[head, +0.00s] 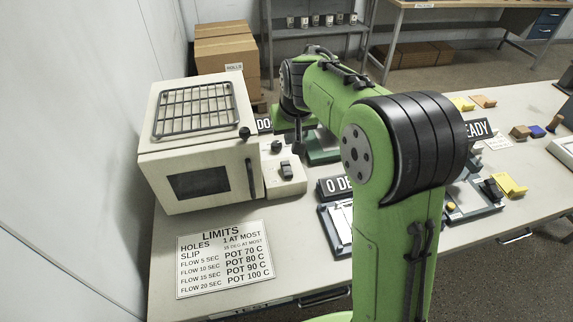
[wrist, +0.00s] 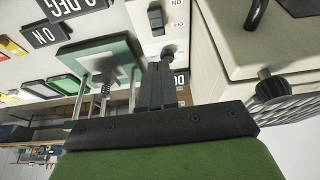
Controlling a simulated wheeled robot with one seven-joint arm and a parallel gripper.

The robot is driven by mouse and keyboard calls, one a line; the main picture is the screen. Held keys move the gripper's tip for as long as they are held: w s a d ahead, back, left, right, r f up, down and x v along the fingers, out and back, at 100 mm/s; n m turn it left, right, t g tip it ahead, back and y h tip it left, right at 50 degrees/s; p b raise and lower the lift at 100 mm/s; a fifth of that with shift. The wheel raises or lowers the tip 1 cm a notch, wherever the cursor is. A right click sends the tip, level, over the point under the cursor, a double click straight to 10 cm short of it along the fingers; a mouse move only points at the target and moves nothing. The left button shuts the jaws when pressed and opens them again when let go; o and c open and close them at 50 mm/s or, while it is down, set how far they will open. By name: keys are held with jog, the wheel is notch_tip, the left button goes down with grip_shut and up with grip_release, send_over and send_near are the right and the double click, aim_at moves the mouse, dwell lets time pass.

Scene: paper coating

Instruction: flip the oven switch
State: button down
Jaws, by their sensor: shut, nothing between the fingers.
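The cream oven (head: 195,150) stands at the left of the table, with a wire rack on top and a dark window. Its switch box (head: 290,187) juts out at its right side. A dark switch (head: 286,169) sits on this box, and it also shows in the wrist view (wrist: 156,18) beside small ON lettering. I cannot tell which way it is set. A black knob (head: 276,146) is behind the switch. My gripper (wrist: 160,66) is shut and empty, pointing down near the knob end of the box, apart from the switch. In the head view my gripper (head: 298,150) is partly hidden.
A LIMITS sheet (head: 226,258) lies in front of the oven. The oven's door handle (head: 251,179) is left of the switch box. A green-based stand (wrist: 105,55) is close beside my gripper. Dark signs and a clipboard (head: 337,226) lie to the right.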

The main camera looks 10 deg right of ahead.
aim_at(285, 165)
jog(key=x, duration=0.4)
jog(key=b+x, duration=0.1)
jog(key=x, duration=0.4)
jog(key=b+x, duration=0.1)
jog(key=x, duration=0.3)
jog(key=shift+s+f, duration=0.2)
jog(key=shift+f, duration=0.3)
jog(key=shift+p, duration=0.35)
